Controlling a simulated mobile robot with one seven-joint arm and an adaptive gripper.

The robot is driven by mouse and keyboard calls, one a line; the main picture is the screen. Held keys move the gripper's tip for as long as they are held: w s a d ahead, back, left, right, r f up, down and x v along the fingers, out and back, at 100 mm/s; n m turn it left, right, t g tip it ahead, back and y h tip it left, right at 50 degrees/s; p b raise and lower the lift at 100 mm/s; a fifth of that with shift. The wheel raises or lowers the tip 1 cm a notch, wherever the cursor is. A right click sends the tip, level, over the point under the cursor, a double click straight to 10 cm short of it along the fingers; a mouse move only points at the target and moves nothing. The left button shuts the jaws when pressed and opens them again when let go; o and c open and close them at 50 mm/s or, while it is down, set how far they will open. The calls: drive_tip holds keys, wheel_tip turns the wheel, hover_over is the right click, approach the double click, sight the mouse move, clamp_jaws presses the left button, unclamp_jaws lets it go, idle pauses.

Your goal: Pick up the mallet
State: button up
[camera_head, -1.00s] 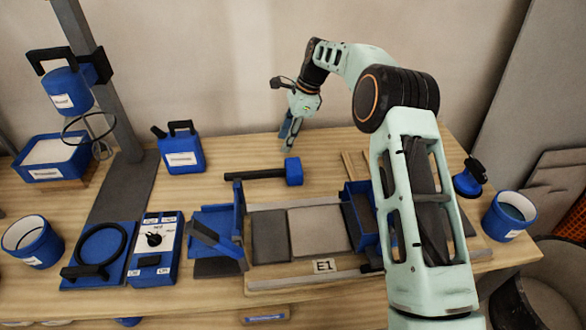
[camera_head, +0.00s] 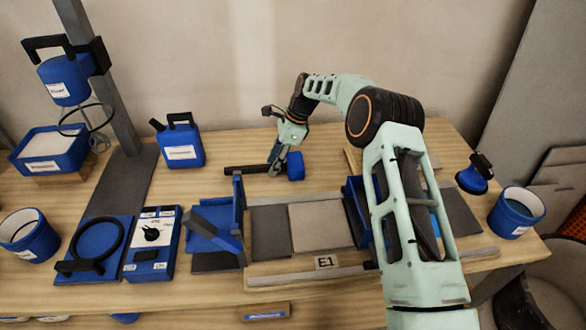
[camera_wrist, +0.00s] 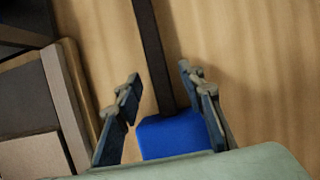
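The mallet lies on the wooden table behind the tile frame, with a blue head (camera_head: 296,167) and a long black handle (camera_head: 240,169) pointing left. In the wrist view its blue head (camera_wrist: 172,136) is near my palm and its black handle (camera_wrist: 153,50) runs up the picture. My gripper (camera_head: 277,161) is low over the mallet, close to where handle and head meet. In the wrist view my gripper (camera_wrist: 158,85) is open. Its fingers stand on both sides of the mallet, with visible gaps between each finger and the handle.
The tile frame with grey and beige tiles (camera_head: 320,225) is in front of the mallet. A blue jug (camera_head: 181,145) stands to the left. A blue suction cup (camera_head: 474,176) and a blue bucket (camera_head: 516,212) are at the right. The table between jug and mallet is clear.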

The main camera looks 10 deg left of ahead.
drive_tip(key=shift+a+f, duration=0.1)
drive_tip(key=shift+f, duration=0.2)
clamp_jaws()
drive_tip(key=shift+r, duration=0.15)
